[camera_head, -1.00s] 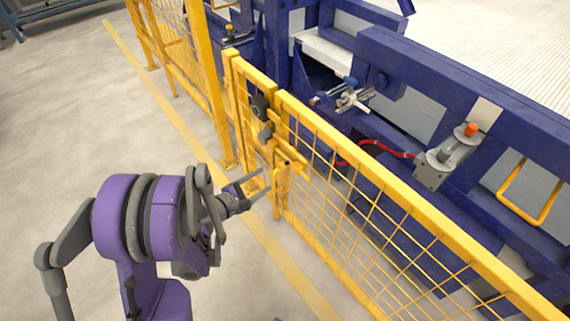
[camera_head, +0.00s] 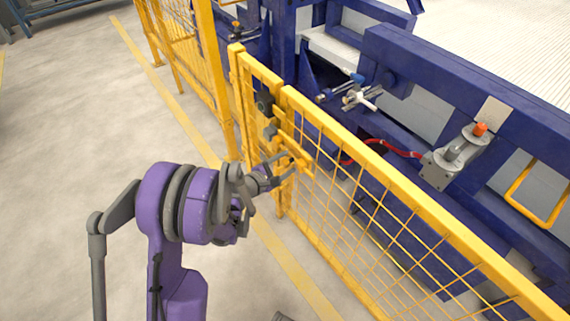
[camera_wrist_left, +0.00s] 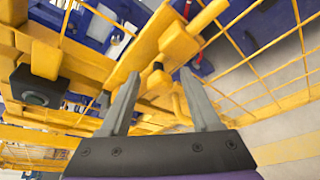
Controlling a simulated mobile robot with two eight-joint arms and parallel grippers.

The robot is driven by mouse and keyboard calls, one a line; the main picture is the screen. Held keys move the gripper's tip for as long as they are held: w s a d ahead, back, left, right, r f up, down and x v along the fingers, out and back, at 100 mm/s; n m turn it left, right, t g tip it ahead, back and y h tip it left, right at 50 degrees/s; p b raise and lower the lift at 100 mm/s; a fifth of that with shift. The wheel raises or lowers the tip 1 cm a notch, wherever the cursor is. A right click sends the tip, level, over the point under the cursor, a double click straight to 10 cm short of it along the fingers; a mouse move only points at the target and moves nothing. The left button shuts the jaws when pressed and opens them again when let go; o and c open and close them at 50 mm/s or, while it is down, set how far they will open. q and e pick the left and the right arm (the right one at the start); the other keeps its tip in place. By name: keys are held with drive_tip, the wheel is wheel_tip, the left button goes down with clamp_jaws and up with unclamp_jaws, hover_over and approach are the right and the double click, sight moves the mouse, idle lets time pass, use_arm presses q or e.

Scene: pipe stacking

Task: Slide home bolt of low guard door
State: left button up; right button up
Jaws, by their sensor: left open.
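The low guard door (camera_head: 350,160) is a yellow mesh panel beside a yellow post (camera_head: 247,105). The yellow bolt assembly (camera_head: 294,150) sits across the gap between them, below a dark block (camera_head: 264,104). In the left wrist view the bolt's yellow bar (camera_wrist_left: 140,50) runs diagonally ahead of my fingers, with a small yellow knob (camera_wrist_left: 158,80) between them. My left gripper (camera_head: 287,165) is open and close to the bolt; it also shows in the left wrist view (camera_wrist_left: 158,78). I cannot tell whether the fingers touch the bolt. My right gripper is not in view.
A blue machine frame (camera_head: 440,90) with a clamp (camera_head: 358,95), a red hose (camera_head: 372,143) and a grey cylinder (camera_head: 455,155) stands behind the fence. A taller yellow fence (camera_head: 180,40) continues at the back left. The floor on the left is clear.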

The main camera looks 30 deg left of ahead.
use_arm(q)
clamp_jaws()
idle(1.4)
